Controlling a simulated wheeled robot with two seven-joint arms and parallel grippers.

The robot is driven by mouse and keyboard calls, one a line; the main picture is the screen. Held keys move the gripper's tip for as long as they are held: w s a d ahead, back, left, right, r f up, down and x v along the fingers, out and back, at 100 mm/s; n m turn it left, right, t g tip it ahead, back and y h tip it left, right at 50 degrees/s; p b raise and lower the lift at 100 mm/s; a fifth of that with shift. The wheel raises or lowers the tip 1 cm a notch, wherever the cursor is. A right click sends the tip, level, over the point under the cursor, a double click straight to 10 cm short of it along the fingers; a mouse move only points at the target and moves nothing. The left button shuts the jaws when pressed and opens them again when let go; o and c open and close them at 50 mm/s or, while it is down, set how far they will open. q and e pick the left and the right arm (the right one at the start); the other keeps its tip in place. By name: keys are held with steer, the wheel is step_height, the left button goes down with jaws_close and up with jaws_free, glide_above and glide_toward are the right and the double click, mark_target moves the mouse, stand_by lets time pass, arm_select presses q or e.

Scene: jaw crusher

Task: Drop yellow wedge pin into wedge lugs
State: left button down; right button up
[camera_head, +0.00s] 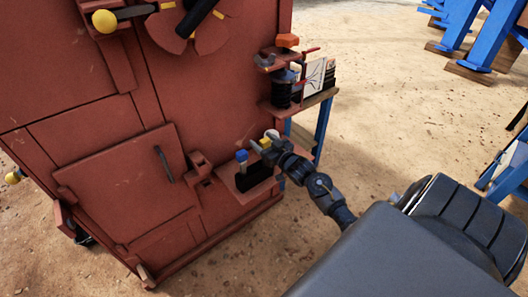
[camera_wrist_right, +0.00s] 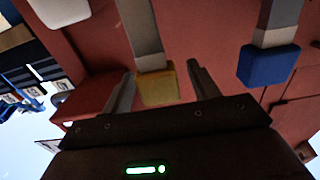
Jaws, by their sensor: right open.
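The yellow wedge pin has a yellow block head (camera_head: 265,141) and a grey flat shank. In the right wrist view its head (camera_wrist_right: 158,88) lies between the fingers of my right gripper (camera_wrist_right: 160,82), with a gap on both sides. My right gripper (camera_head: 262,144) is open around the head, at the red holder on the crusher's side. A blue-headed pin (camera_head: 241,155) and a white-headed one (camera_head: 272,133) stand on either side. Small red brackets (camera_head: 199,160) on the crusher left of the holder may be the wedge lugs; I cannot tell. My left gripper is out of view.
The red crusher body (camera_head: 120,110) fills the left. The red holder shelf (camera_head: 238,190) sticks out from it. A blue-legged table (camera_head: 322,125) stands behind my right gripper. Blue steel frames (camera_head: 465,35) stand at the upper right. Sandy ground between is clear.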

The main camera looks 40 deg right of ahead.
steer(key=shift+w, duration=0.55)
steer(key=shift+r, duration=0.1)
jaws_close()
